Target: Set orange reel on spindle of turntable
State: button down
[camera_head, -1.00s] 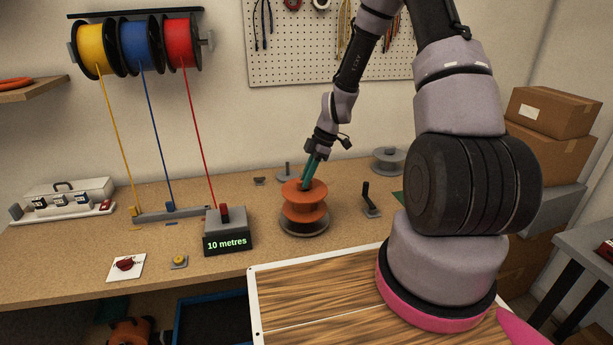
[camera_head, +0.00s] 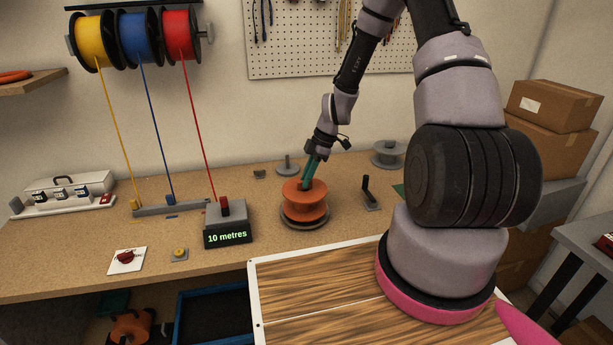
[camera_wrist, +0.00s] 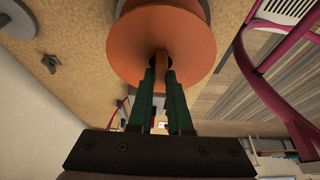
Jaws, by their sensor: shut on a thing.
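The orange reel (camera_head: 304,206) is upright on or just over the grey turntable (camera_head: 304,224) on the workbench; whether it is fully seated I cannot tell. My gripper (camera_head: 308,183) reaches down from above with its green fingers at the reel's top centre. In the wrist view my gripper (camera_wrist: 161,75) is shut on the reel's central hub, at the middle of the orange flange (camera_wrist: 130,45). The spindle is hidden by the reel.
A counter box (camera_head: 228,225) reading "10 metres" stands left of the turntable. A small black crank (camera_head: 370,193) stands to its right. Bench is clear in front.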

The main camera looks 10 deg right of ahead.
jog(key=shift+f, duration=0.3)
jog(key=c, duration=0.8)
grip_release()
jog(key=shift+o, duration=0.2)
jog(key=v, duration=1)
jog(key=shift+d+r, duration=0.2)
jog(key=shift+r, duration=0.1)
